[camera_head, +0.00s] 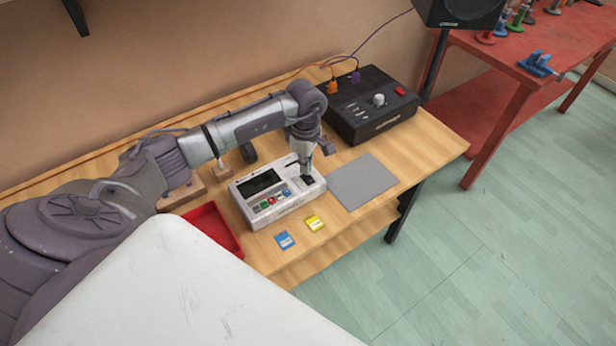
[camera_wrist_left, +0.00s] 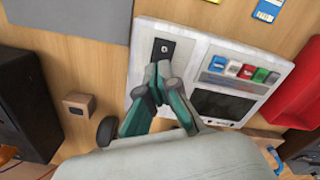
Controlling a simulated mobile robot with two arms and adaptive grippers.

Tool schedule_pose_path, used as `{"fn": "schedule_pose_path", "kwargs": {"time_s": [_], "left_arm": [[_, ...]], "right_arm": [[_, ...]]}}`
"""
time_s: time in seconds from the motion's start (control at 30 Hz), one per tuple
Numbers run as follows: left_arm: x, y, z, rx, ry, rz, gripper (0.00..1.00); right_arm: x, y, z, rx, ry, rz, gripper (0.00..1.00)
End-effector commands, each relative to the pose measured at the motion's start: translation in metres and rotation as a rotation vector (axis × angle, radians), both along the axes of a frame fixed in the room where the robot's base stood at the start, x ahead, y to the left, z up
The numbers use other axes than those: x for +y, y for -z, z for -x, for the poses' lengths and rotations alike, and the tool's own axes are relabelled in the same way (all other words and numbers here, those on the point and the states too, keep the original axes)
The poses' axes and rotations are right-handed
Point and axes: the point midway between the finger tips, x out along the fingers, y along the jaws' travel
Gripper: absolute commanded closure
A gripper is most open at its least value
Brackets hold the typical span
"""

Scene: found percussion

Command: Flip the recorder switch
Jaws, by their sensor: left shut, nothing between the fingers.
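The recorder (camera_head: 283,197) is a light grey box on the wooden table, with a dark screen and a row of coloured buttons. It also shows in the left wrist view (camera_wrist_left: 200,47). Its switch (camera_wrist_left: 163,49) sits on a dark plate near one end, with a small light toggle. In the head view the dark switch plate (camera_head: 308,180) is partly under my gripper. My left gripper (camera_head: 305,173) is shut and empty, pointing down at the switch end. In the left wrist view its fingertips (camera_wrist_left: 160,72) are together beside the switch plate; contact cannot be told. My right gripper is not in view.
A black box (camera_head: 370,103) with knobs and cables stands behind. A grey mat (camera_head: 363,181) lies right of the recorder and a red tray (camera_head: 213,229) left. Blue (camera_head: 285,240) and yellow (camera_head: 315,223) cards lie in front. A red table (camera_head: 480,50) stands at the far right.

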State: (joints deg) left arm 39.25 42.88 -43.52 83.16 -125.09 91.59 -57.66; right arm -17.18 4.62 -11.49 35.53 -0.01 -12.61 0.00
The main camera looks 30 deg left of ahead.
Motion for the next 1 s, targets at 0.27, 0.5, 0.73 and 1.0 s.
{"fn": "schedule_pose_path", "kwargs": {"time_s": [0.27, 0.5, 0.73, 1.0], "left_arm": [[0.000, 0.005, 0.000, 0.000, 0.000, 0.000, 1.00], [0.000, 0.009, 0.000, 0.000, 0.000, 0.000, 1.00], [0.000, 0.012, 0.000, 0.000, -0.001, -0.001, 1.00], [0.000, 0.016, 0.000, 0.000, -0.001, -0.001, 1.00]], "right_arm": [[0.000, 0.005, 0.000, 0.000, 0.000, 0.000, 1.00], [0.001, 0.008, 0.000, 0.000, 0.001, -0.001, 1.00], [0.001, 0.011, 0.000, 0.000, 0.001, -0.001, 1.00], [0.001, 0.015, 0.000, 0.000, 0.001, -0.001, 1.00]]}}
